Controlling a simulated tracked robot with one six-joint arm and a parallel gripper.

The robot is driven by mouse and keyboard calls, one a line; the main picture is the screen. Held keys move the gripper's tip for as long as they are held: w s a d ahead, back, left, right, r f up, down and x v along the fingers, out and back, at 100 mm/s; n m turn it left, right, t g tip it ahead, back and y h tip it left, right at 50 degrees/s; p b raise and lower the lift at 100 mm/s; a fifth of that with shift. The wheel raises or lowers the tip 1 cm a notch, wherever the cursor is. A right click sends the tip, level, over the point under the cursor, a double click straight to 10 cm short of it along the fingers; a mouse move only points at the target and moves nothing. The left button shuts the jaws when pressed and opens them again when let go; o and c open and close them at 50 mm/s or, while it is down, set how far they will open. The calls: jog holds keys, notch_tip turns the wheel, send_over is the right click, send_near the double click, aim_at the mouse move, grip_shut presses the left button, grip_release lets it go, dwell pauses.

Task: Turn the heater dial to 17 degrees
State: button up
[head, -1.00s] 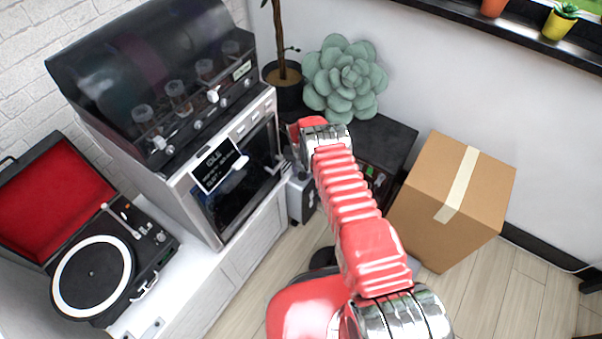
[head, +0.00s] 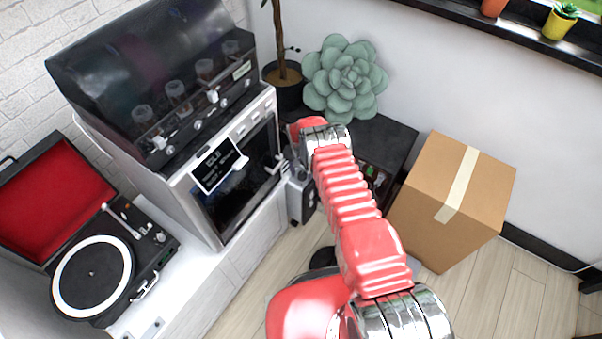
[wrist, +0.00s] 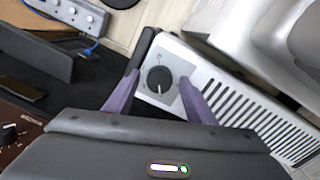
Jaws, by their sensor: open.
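The heater is a pale box with a slotted grille (wrist: 250,108); in the head view its body (head: 301,200) stands on the floor beside the white cabinet, partly behind my arm. Its round black dial (wrist: 159,78) sits on a grey panel at the left end in the wrist view. A light mark on the dial points toward the bottom of that view; no degree marks can be read. My gripper (wrist: 158,84) is open, with one purple finger on each side of the dial. I cannot tell whether the fingertips touch it. In the head view my arm hides the gripper.
A cardboard box (head: 455,200) stands right of my arm. A dark low unit (head: 385,140) and a green succulent (head: 345,80) are behind it. The white cabinet (head: 250,255) holds an oven machine (head: 235,185) and a turntable (head: 92,275). Floor shows between them.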

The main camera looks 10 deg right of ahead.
aim_at(300, 173)
notch_tip(300, 173, up, 14)
jog(key=shift+w+a+f, duration=0.15)
jog(key=shift+w+a, duration=0.05)
jog(key=shift+a, duration=0.2)
dwell(0.7)
dwell(0.4)
